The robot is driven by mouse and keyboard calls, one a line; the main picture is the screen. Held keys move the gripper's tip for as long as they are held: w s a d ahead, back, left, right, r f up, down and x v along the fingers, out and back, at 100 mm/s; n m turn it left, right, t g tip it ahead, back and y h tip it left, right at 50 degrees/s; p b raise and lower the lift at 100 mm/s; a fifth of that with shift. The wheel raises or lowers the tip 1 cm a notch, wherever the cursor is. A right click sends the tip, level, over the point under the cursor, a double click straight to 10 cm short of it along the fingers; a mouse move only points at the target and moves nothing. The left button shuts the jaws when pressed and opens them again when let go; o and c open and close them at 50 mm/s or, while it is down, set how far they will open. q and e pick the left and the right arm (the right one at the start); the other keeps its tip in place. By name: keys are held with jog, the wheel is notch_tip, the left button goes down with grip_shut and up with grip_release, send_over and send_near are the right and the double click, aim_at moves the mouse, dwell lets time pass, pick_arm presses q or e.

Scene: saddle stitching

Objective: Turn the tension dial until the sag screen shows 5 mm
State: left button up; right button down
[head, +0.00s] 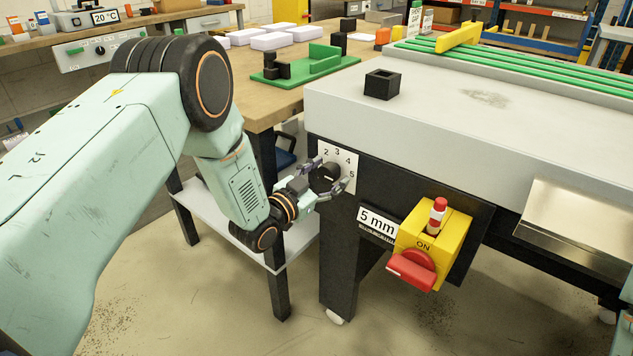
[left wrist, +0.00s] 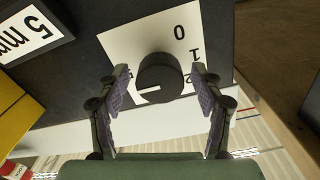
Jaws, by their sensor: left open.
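The tension dial (head: 328,173) is a black round knob on a white numbered plate (head: 350,160) on the dark front of the machine. In the left wrist view the dial (left wrist: 160,72) carries a white line pointing left in the picture; 0 and 1 show on its plate (left wrist: 125,45). The sag screen (head: 377,223) reads 5 mm; part of it also shows in the left wrist view (left wrist: 25,32). My left gripper (head: 325,174) is open, its fingers on both sides of the dial with small gaps in the left wrist view. My right gripper is not in view.
The machine's pale top (head: 440,110) overhangs the dial. A wooden bench (head: 262,105) with a green fixture (head: 320,62) stands behind.

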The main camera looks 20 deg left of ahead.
pick_arm(q)
jog(key=v, duration=1.1)
jog(key=shift+s, duration=0.3)
jog(key=shift+a, duration=0.1)
jog(key=s+f+n+g+y+p, duration=0.2)
jog(key=s+f+n+g+y, duration=0.3)
jog(key=s+f+g, duration=0.8)
jog(key=s+f+n+g+p, duration=0.1)
jog(key=s+g, duration=0.1)
jog(key=s, duration=1)
jog(key=s+f+n+g+y+p, duration=0.1)
jog(key=s+f+g+p, duration=0.1)
jog(key=s, duration=0.9)
jog(key=shift+s+f+n, duration=0.15)
jog(key=shift+s+n, duration=0.15)
jog(key=shift+s, duration=0.1)
